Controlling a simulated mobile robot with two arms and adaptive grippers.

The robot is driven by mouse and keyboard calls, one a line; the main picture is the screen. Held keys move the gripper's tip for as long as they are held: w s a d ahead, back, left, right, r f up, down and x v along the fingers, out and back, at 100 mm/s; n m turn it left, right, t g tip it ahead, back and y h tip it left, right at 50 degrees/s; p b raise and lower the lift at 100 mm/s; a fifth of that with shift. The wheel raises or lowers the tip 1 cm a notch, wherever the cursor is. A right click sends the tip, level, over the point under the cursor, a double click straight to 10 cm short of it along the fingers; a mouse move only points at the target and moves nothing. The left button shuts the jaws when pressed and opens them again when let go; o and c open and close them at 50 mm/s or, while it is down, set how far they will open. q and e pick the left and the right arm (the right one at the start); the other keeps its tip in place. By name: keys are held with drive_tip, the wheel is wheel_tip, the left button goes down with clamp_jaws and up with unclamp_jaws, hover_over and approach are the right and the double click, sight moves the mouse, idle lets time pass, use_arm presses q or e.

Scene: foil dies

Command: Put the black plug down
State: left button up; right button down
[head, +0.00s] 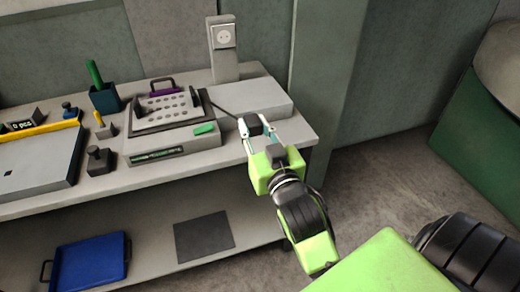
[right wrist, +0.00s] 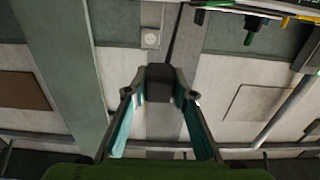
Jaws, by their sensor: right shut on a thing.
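The black plug (head: 254,121) is between the fingertips of my right gripper (head: 257,131), near the right end of the bench. In the right wrist view the plug (right wrist: 160,82) shows as a dark block between the two fingers of the right gripper (right wrist: 160,98), which is shut on it. A dark cord (head: 226,108) runs from the plug leftward to the grey machine (head: 174,149). The plug appears held over or by the front edge of the pale slab (head: 255,98); its exact height I cannot tell. My left gripper is out of view.
A socket post (head: 223,50) stands at the back of the bench. A dark cup with a green stick (head: 105,98), a black knobbed weight (head: 100,161) and a yellow bar (head: 40,131) are on the left. A blue tray (head: 90,262) lies on the lower shelf. The pale slab's top is clear.

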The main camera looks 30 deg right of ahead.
drive_tip(key=w+d+f, duration=0.4)
drive_tip(key=w+d, duration=0.3)
hover_over(264, 140)
drive_tip(key=f, duration=0.5)
drive_tip(key=shift+s+a+f, duration=0.1)
drive_tip(key=shift+s+a, duration=0.05)
drive_tip(key=shift+a, duration=0.05)
drive_tip(key=shift+d+f, duration=0.1)
drive_tip(key=shift+f, duration=0.1)
drive_tip(key=f, duration=0.3)
drive_tip(key=shift+w+d+f, duration=0.15)
drive_tip(key=shift+w+f, duration=0.1)
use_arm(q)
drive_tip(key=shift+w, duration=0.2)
use_arm(e)
drive_tip(key=shift+f+b, duration=0.3)
drive_tip(key=shift+f, duration=0.3)
drive_tip(key=c, duration=1.7)
unclamp_jaws()
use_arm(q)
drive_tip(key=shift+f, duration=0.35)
